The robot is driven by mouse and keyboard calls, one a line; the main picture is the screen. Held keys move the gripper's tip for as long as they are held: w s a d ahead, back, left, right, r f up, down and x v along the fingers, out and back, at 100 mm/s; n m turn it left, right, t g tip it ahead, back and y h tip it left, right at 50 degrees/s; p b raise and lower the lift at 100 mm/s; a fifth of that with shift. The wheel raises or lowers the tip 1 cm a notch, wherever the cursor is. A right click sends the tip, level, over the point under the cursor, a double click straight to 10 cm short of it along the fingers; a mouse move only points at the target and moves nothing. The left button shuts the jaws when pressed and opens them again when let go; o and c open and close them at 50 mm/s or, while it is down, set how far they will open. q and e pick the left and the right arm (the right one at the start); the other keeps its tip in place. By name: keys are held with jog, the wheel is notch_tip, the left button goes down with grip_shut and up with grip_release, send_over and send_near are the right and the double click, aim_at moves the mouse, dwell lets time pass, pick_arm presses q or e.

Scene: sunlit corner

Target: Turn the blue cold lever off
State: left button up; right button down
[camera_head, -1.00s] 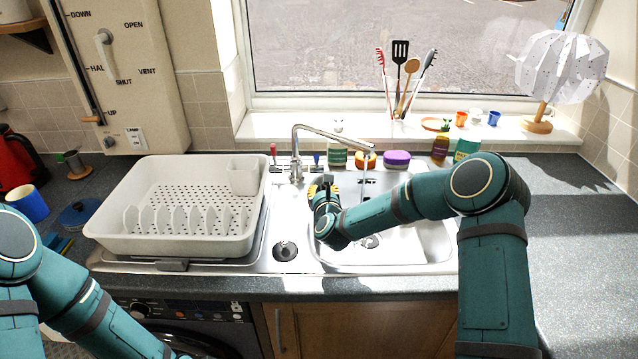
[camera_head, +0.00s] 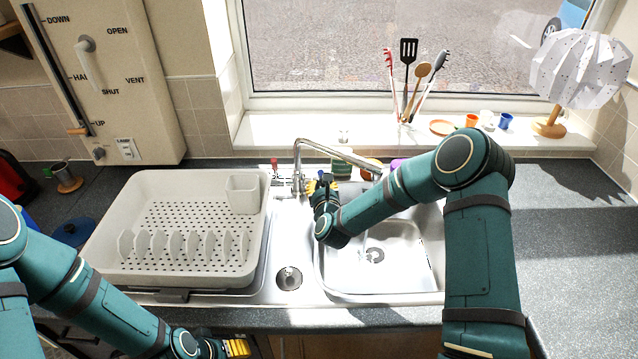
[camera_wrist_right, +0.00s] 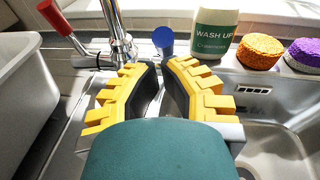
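The blue cold lever (camera_wrist_right: 163,38) stands to the right of the tap column (camera_wrist_right: 118,35) in the right wrist view. In the head view only a small bit of blue (camera_head: 320,175) shows at my right gripper. My right gripper (camera_wrist_right: 160,72) is open, its yellow-padded fingers apart with a gap between them. The lever appears just beyond the gap; contact cannot be told. The red lever (camera_wrist_right: 52,16) is on the tap's left. The spout (camera_head: 340,152) reaches right over the sink, its end partly behind my right arm. My left gripper (camera_head: 238,347) is at the bottom edge.
A white dish rack (camera_head: 130,215) stands left of the sink (camera_head: 385,292). The right worktop (camera_head: 580,240) is clear.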

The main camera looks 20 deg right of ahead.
aim_at(321, 175)
jog(key=shift+s, duration=0.1)
jog(key=shift+w+d+r+g+p, duration=0.1)
jog(key=shift+w+r+g+p, duration=0.15)
jog(key=shift+r+g+p, duration=0.2)
jog(key=shift+w+d+r+g+p, duration=0.1)
jog(key=shift+w+r+g+p, duration=0.2)
jog(key=shift+r+g, duration=0.15)
jog(key=shift+w+d+r+g+y+p, duration=0.1)
jog(key=shift+w+r+g+y+p, duration=0.3)
jog(key=shift+g+p, duration=0.35)
jog(key=shift+w, duration=0.2)
jog(key=shift+w+b, duration=0.15)
jog(key=shift+b, duration=0.55)
jog(key=shift+w+r, duration=0.15)
jog(key=shift+d, duration=0.1)
